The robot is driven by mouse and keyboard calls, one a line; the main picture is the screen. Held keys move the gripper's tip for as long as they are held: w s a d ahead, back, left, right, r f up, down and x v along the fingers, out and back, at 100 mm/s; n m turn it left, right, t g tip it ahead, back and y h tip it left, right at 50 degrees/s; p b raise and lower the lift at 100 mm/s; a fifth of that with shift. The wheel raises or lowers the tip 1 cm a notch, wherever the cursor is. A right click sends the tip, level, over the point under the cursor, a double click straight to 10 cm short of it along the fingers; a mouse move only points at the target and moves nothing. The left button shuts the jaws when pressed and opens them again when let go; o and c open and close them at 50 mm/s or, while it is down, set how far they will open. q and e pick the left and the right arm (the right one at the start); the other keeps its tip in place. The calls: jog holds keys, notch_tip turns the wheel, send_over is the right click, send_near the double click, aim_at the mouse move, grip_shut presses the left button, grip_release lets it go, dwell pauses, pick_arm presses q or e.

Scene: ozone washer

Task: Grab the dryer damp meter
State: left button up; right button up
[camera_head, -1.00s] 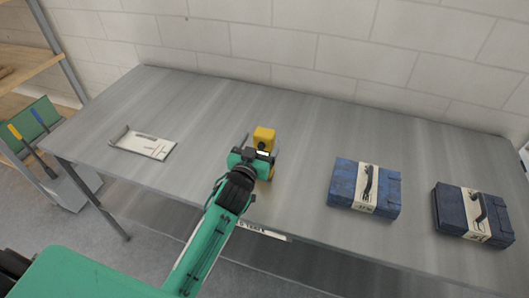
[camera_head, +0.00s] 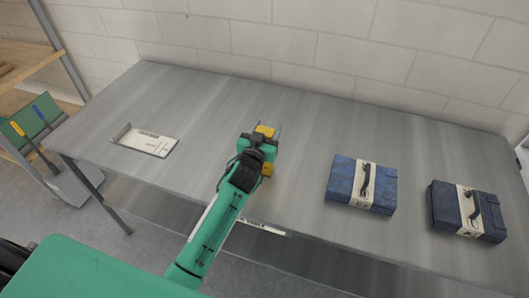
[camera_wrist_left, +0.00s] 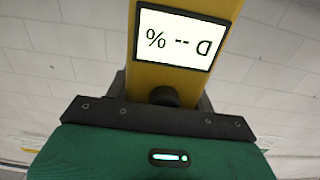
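The dryer damp meter (camera_head: 266,130) is a yellow device on the grey table. Part of it shows beyond my left gripper (camera_head: 266,128) and a lower yellow part shows on the near side. In the left wrist view the meter (camera_wrist_left: 131,40) is close, with a lit white screen (camera_wrist_left: 180,38) reading "D -- %" upside down. My left gripper's thin fingers stand on either side of the meter, seemingly with small gaps, so it looks open. Its body hides the middle of the meter. The fingertips do not show in the wrist view. My right gripper is not in view.
A white tray-like holder (camera_head: 146,142) lies at the table's left. Two blue cases with handles, one (camera_head: 342,178) nearer the middle and one (camera_head: 443,207) farther right, lie on the right side. The table (camera_head: 210,105) is clear around the meter. A pale wall stands behind.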

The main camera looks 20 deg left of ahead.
pick_arm(q)
jog(key=c, duration=0.7)
jog(key=shift+c, duration=0.7)
jog(key=shift+r, duration=0.15)
